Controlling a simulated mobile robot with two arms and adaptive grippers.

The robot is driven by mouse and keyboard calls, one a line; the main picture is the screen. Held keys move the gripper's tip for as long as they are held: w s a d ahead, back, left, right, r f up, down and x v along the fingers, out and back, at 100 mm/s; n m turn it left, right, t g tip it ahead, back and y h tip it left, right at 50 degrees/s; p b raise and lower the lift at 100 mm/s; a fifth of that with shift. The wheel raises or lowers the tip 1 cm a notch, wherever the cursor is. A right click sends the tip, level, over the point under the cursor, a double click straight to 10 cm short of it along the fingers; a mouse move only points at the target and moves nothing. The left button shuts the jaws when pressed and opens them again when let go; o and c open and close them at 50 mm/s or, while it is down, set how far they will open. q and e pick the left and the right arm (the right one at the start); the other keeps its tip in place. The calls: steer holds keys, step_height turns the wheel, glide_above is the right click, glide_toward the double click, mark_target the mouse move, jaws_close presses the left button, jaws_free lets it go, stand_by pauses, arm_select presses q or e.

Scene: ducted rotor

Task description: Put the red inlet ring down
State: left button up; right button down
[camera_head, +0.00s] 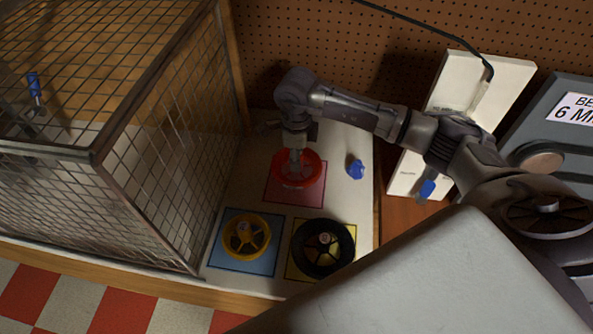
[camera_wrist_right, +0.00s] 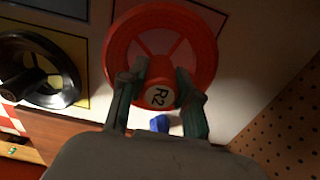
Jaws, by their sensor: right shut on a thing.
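The red inlet ring (camera_head: 299,181) is at the red square (camera_head: 293,198) on the pale board; in the head view it covers the square's back part. I cannot tell whether it touches the board. In the right wrist view the red ring (camera_wrist_right: 118,50) shows spokes and a hub marked "R2". My right gripper (camera_head: 296,158) comes down on it from above. In the wrist view its fingers (camera_wrist_right: 162,78) stand on both sides of the hub and are shut on it. My left gripper is not in view.
A yellow ring (camera_head: 231,239) lies on a blue square and a black ring (camera_head: 300,256) on a yellow square, in front. A blue object (camera_head: 356,169) lies to the right. A wire mesh cage (camera_head: 170,170) stands left; a pegboard wall (camera_head: 300,50) stands behind.

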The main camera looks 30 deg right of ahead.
step_height(320, 180, down, 4)
steer(key=shift+r+b, duration=0.1)
steer(key=shift+b, duration=0.9)
steer(key=shift+f, duration=0.25)
steer(key=c, duration=0.8)
jaws_free()
steer(key=shift+r, duration=0.1)
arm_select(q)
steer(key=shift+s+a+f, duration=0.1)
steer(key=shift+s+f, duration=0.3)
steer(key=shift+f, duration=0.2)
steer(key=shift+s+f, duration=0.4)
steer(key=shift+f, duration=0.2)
